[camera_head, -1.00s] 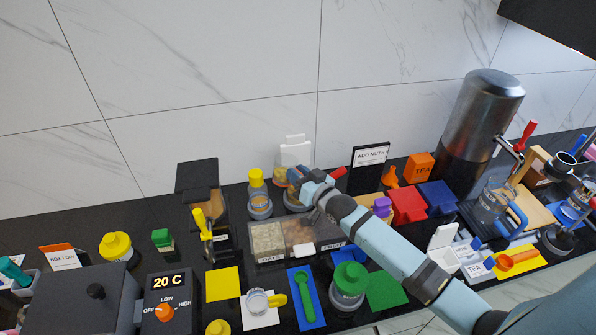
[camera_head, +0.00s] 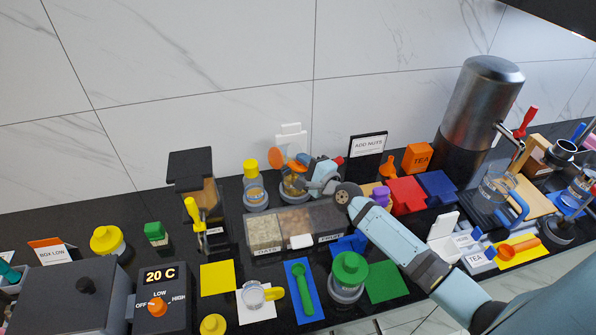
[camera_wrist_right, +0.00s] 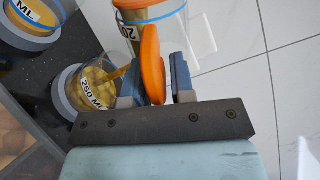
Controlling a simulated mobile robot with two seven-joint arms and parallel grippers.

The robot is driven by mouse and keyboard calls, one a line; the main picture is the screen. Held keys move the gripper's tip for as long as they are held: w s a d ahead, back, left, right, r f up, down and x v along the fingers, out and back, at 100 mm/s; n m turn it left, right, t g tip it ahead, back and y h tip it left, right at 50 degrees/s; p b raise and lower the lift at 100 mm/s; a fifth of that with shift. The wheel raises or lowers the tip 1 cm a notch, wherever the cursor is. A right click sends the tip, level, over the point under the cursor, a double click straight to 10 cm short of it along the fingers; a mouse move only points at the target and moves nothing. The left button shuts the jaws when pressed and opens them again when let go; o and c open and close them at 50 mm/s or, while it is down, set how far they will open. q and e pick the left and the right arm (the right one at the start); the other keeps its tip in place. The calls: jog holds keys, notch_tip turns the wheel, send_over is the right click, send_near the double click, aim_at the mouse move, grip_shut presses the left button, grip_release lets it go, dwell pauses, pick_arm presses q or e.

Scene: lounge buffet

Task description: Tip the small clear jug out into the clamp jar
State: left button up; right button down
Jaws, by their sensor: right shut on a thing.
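The small clear jug (camera_head: 254,297) with a yellow handle stands upright on a white mat at the front; its contents are hard to make out. A clear jar with a grey base (camera_head: 292,190), which I take for the clamp jar, stands near the wall. In the wrist view this jar (camera_wrist_right: 98,92) is marked 250 ML and has yellowish pieces inside. My right gripper (camera_head: 305,165) is beside the jar's top. It is shut on an orange round lid (camera_head: 277,156), seen edge-on between the fingers (camera_wrist_right: 153,65). The left gripper is out of view.
A yellow-capped jar (camera_head: 253,192) stands just left of the clamp jar. A divided food tray (camera_head: 262,249) lies in front. A green-lidded jar (camera_head: 348,280) and a green spoon (camera_head: 303,290) are right of the jug. An ADD NUTS sign (camera_head: 367,149) stands at the back.

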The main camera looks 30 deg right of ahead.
jog(key=shift+w+d+m, duration=0.1)
jog(key=shift+d+m, duration=0.25)
jog(key=shift+m, duration=0.8)
jog(key=shift+w+d+m, duration=0.1)
jog(key=shift+d+m, duration=0.25)
jog(key=shift+m, duration=0.8)
dwell(0.6)
